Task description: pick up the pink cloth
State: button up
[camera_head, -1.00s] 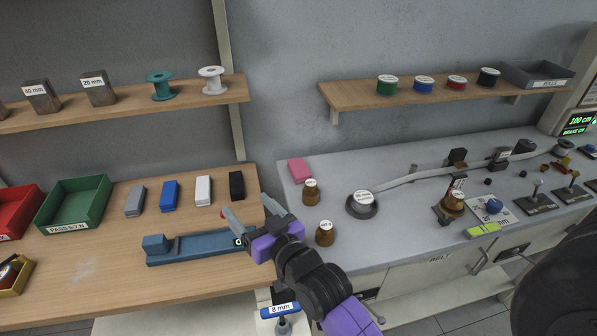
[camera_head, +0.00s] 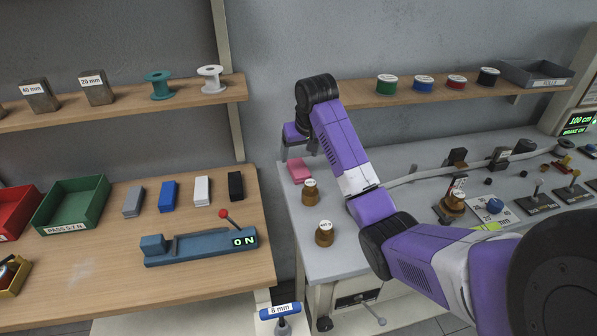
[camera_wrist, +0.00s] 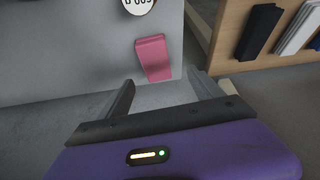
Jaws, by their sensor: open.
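The pink cloth (camera_head: 299,170) is a small folded block lying at the back left corner of the grey bench. In the wrist view the pink cloth (camera_wrist: 154,58) lies ahead of the fingertips, near the bench edge. My gripper (camera_wrist: 161,88) is open and empty, with a clear gap between its two fingers and the cloth beyond them. In the head view my gripper (camera_head: 292,150) hangs from the purple arm above and behind the cloth; its fingers are hard to make out there.
Two brown bottles (camera_head: 310,192) (camera_head: 324,233) stand in front of the cloth on the grey bench (camera_head: 300,255). The wooden bench (camera_head: 90,265) with a blue device (camera_head: 200,247) is to the left, across a gap. The shelf (camera_head: 365,95) with spools is at the upper right.

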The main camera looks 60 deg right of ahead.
aim_at(299, 167)
jog(key=shift+s+d, duration=0.25)
jog(key=shift+s, duration=0.05)
jog(key=shift+d+f, duration=0.1)
jog(key=shift+f, duration=0.15)
jog(key=shift+p+x, duration=0.5)
jog(key=shift+x, duration=2.95)
jog(key=shift+s+f, duration=0.1)
jog(key=shift+f, duration=0.25)
jog(key=c, duration=1.4)
